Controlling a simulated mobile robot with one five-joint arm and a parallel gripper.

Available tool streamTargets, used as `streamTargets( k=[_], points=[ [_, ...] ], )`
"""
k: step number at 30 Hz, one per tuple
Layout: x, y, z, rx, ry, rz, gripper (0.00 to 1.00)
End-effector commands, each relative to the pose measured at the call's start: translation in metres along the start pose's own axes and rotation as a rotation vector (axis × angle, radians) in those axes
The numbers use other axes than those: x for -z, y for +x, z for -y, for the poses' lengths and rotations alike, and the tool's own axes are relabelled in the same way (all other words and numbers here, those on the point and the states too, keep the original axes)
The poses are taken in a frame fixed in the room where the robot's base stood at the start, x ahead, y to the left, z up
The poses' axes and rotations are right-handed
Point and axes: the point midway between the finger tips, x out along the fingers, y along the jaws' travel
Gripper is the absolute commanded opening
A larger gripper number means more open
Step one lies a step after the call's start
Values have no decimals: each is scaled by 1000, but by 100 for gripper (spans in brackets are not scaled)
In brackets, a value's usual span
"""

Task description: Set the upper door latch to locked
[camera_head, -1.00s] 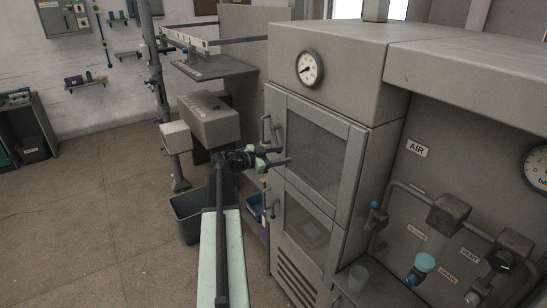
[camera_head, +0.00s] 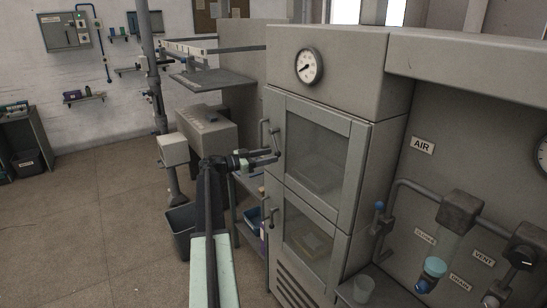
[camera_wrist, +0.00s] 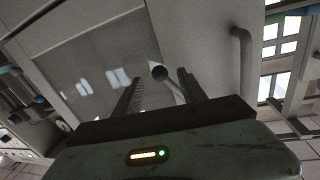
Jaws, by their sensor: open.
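The upper door (camera_head: 318,155) of the grey cabinet is closed and has a dark window. In the wrist view, the upper door latch (camera_wrist: 160,72) shows as a dark round knob on a short pale stem. It lies between the two fingers in the picture. My gripper (camera_head: 278,156) is open and empty at the left edge of the upper door, just below the bent door handle (camera_head: 263,133). In the wrist view, the fingers of my gripper (camera_wrist: 158,80) point toward the door. Whether they touch the latch, I cannot tell.
The lower door (camera_head: 308,240) has its own handle (camera_head: 266,218) below my gripper. A round gauge (camera_head: 309,67) sits above the upper door. A pipe panel with an AIR label (camera_head: 423,145) stands at right. A grey bin (camera_head: 181,228) stands at left, with open floor beyond.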

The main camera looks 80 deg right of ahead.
Motion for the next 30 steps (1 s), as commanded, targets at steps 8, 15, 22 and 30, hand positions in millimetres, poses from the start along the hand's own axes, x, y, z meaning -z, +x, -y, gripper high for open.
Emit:
streamTargets(
  k=[8,15,22,30],
  points=[
    [0,28,0,1,0,0,49],
    [0,28,0,1,0,0,21],
    [0,27,0,1,1,0,0],
    [0,27,0,1,1,-1,0]
  ],
)
